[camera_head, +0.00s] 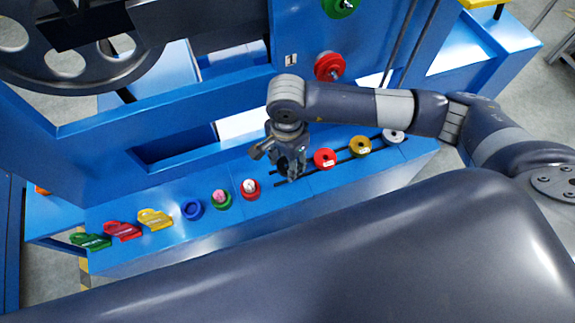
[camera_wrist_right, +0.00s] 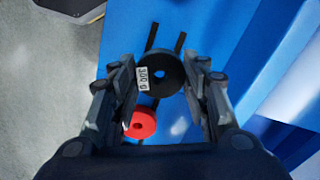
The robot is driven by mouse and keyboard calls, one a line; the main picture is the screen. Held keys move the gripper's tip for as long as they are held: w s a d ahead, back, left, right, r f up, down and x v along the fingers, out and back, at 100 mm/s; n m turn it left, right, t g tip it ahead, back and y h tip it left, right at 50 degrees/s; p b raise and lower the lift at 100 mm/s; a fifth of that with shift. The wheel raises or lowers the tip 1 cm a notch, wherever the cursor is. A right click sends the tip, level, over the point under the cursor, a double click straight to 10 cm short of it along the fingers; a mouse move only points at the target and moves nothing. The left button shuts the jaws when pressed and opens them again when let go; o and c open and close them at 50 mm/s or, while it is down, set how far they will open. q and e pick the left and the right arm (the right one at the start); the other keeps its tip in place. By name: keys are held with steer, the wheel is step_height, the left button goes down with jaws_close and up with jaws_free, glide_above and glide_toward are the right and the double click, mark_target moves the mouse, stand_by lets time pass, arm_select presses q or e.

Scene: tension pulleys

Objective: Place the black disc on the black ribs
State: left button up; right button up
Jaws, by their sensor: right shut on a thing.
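A black disc (camera_wrist_right: 170,84) with a center hole and a white label shows between the fingers of my right gripper (camera_wrist_right: 163,64) in the right wrist view. The right gripper is shut on it. In the head view my right gripper (camera_head: 291,172) points down over the blue shelf, and the disc is mostly hidden by the fingers. Two black ribs (camera_wrist_right: 152,38) run along the shelf under the disc; they also show in the head view (camera_head: 312,172). I cannot tell whether the disc touches the ribs. My left gripper is not in view.
On the ribs to the right sit a red disc (camera_head: 324,158), a yellow disc (camera_head: 360,146) and a grey disc (camera_head: 394,135).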

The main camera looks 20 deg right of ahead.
step_height(320, 180, down, 3)
steer(key=shift+r+b, duration=0.1)
steer(key=shift+b, duration=0.4)
steer(key=o, duration=1.3)
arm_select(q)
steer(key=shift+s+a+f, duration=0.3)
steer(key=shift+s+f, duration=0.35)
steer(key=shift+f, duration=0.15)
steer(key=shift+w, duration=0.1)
